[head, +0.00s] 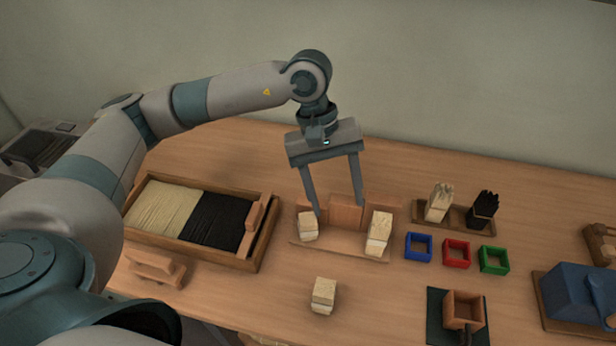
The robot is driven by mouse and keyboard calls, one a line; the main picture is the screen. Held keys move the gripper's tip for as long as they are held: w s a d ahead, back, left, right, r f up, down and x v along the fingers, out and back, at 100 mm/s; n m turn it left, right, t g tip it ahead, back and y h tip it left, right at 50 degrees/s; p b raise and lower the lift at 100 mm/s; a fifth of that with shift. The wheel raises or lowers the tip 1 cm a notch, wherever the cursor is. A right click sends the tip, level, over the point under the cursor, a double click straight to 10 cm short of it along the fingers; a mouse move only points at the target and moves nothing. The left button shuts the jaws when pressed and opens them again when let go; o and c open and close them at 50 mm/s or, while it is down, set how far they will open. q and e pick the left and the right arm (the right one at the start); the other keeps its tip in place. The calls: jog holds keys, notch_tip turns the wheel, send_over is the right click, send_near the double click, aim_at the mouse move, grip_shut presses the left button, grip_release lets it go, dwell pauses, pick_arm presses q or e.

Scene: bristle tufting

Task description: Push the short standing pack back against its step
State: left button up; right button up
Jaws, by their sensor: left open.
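A wooden stepped stand (340,252) is in the middle of the table, with upright wooden steps (345,213) along its back. A short pale bristle pack (308,228) stands at its left end. A taller pale pack (378,235) stands at its right end. My left gripper (339,210) points down over the stand, open, with nothing seen between its fingers. Its left fingertip is close to the top of the short pack; I cannot tell whether they touch. Any gap between the short pack and the step behind it is hard to see. My right gripper is not in view.
A pale pack (323,295) stands on the table in front. A tray (200,252) of pale and black bristles is left. Blue (418,246), red (456,252) and green (494,259) frames are right, before a holder with two bristle bundles. A blue device (580,295) is far right.

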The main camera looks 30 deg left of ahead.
pick_arm(q)
jog(key=w+a+f+t+y, duration=0.1)
jog(key=w+a+y, duration=0.1)
jog(key=a, duration=0.5)
jog(key=shift+w+a+y, duration=0.3)
jog(key=shift+y, duration=0.6)
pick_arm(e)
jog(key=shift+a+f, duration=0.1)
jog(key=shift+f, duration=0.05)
pick_arm(q)
jog(key=shift+f, duration=0.2)
jog(key=p, duration=0.1)
send_near(308, 219)
jog(key=shift+s, duration=0.25)
notch_tip(308, 219, down, 11)
jog(key=p, duration=0.3)
jog(key=shift+f+p, duration=0.15)
jog(key=shift+p, duration=0.2)
jog(key=shift+f, duration=0.6)
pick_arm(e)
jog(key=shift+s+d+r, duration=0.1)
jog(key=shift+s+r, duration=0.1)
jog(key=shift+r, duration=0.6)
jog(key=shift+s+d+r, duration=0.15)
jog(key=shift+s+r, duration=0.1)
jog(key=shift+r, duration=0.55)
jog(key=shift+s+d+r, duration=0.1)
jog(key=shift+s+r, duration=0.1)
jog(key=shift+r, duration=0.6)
